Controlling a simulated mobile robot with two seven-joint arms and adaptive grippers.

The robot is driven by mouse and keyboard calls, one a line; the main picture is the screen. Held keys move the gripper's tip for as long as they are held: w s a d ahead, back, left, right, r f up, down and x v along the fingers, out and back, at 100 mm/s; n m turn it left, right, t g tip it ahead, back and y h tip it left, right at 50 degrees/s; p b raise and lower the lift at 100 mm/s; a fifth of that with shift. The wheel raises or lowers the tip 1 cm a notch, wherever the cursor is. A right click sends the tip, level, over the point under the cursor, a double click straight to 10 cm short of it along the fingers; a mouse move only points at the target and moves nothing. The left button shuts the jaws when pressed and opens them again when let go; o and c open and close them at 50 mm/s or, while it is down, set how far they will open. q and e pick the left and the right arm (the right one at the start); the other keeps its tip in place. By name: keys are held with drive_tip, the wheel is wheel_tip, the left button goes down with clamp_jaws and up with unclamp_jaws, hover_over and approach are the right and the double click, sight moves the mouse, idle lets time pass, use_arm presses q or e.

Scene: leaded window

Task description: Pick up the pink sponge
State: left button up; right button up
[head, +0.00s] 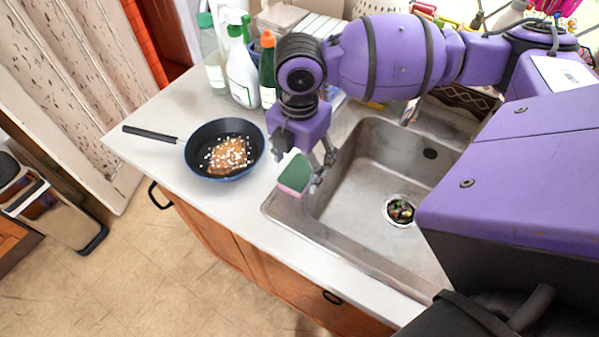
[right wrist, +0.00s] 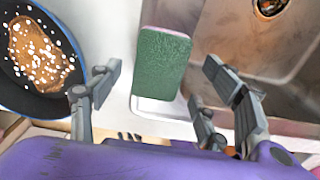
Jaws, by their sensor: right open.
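The pink sponge (head: 295,176) has a green scouring face on top and a pink edge below. It is at the left rim of the sink in the head view. My right gripper (head: 302,158) is open and pointing down at the sponge. In the right wrist view the sponge (right wrist: 161,63) lies between the lines of the two spread fingers, with a gap on each side. I cannot tell how high the fingertips are above the counter. My left gripper is not in view.
A dark pan (head: 194,160) with food stands on the white counter (head: 230,207), left of the gripper. The metal sink (head: 350,208) is on the right. Several bottles (head: 240,68) stand behind the pan. The counter in front of the pan is clear.

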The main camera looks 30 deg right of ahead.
sight(299, 171)
wheel_tip(299, 171, down, 3)
drive_tip(key=shift+w+f, duration=0.1)
drive_tip(key=c, duration=0.8)
drive_tip(key=shift+r, duration=0.55)
wheel_tip(299, 171, up, 2)
drive_tip(key=shift+r, duration=0.1)
drive_tip(key=s+a+r, duration=0.5)
drive_tip(key=a+r, duration=0.5)
drive_tip(key=a, duration=0.3)
drive_tip(key=shift+s+p, duration=0.15)
drive_tip(key=shift+p, duration=0.3)
drive_tip(key=shift+f, duration=0.1)
